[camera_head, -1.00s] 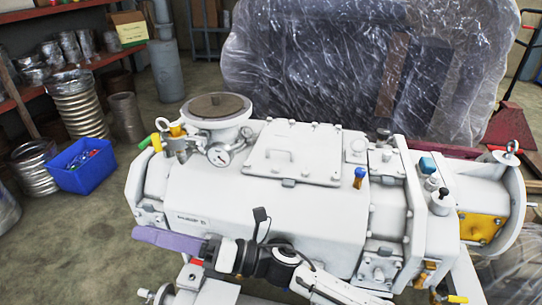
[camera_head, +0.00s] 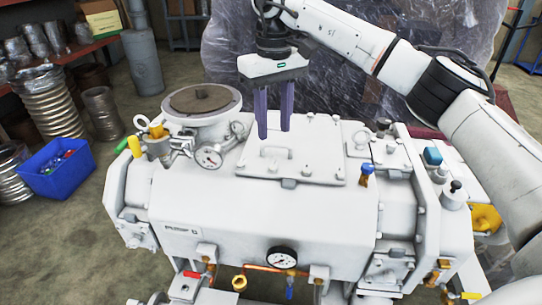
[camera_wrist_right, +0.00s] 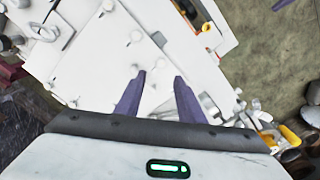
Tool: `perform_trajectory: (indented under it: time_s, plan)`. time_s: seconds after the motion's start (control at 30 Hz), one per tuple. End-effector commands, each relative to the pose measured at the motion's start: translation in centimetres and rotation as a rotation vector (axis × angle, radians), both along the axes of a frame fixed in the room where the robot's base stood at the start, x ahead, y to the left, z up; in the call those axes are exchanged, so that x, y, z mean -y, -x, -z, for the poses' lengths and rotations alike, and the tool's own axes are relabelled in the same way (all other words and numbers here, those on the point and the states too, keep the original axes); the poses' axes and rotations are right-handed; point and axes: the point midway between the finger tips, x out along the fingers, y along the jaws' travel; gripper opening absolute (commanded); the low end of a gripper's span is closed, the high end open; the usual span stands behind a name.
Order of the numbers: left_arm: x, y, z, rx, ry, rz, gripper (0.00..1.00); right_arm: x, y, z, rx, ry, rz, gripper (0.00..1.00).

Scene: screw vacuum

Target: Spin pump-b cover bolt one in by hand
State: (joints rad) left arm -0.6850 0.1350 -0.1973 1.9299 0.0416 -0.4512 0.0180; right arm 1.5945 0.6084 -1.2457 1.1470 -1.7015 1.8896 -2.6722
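The pump (camera_head: 265,205) is a white cast body. A flat square cover (camera_head: 310,165) with a raised handle lies on its top. Small white bolt heads sit around the cover's edge; I cannot tell which is bolt one. My right gripper (camera_head: 274,134) points down over the cover's back left part. Its two purple fingers are apart with nothing seen between them. The right wrist view shows these fingers (camera_wrist_right: 159,76) over the white pump top. A purple sliver (camera_wrist_right: 283,3) at that view's top edge may be my left gripper; the head view does not show it.
A blue bin (camera_head: 58,172) sits on the floor at left. A plastic-wrapped bulk (camera_head: 235,50) stands behind the pump.

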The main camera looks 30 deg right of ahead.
Motion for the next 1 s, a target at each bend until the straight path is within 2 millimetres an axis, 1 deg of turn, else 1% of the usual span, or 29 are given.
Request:
perform_trajectory:
  time_s: [0.3,0.4,0.5,0.7,0.93,1.0]
  plan:
    - [0.0,0.1,-0.1,-0.003,0.000,0.000,0.00,-0.1,0.1,5.8,-0.005,-0.003,0.000,0.35]
    - [0.0,0.1,-0.1,-0.003,0.001,-0.001,0.00,-0.1,0.1,7.4,-0.004,-0.004,-0.001,0.35]
    - [0.0,0.2,-0.2,-0.003,0.001,-0.001,0.00,-0.2,0.1,8.6,-0.002,-0.004,-0.001,0.35]
    - [-0.1,0.3,0.0,-0.007,0.000,-0.002,0.00,-0.2,0.1,9.6,0.000,-0.005,-0.001,0.35]
    - [-0.2,0.3,0.1,-0.007,-0.001,-0.004,0.00,-0.2,0.1,9.7,0.000,-0.005,-0.001,0.35]
    - [-0.2,0.3,0.1,-0.007,-0.001,-0.004,0.00,-0.2,0.1,9.6,0.000,-0.005,0.000,0.23]
